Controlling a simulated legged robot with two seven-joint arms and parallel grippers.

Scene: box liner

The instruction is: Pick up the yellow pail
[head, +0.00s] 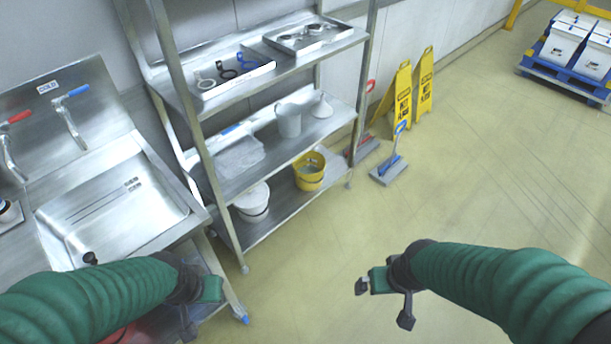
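The yellow pail (309,172) stands upright on the bottom shelf of the metal rack (268,223), near its right end. My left gripper (205,300) is at the lower left, in front of the sink unit and well short of the pail; I cannot tell whether it is open or shut. My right gripper (381,302) is over the floor at the lower middle, below and to the right of the pail. Its fingers are apart and nothing is between them.
A white pail (252,201) stands left of the yellow one. A white jug (289,121) is on the shelf above. The steel sink (120,205) is at the left. A blue-handled floor tool (390,168) and yellow signs (402,95) stand right of the rack. Floor in front is clear.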

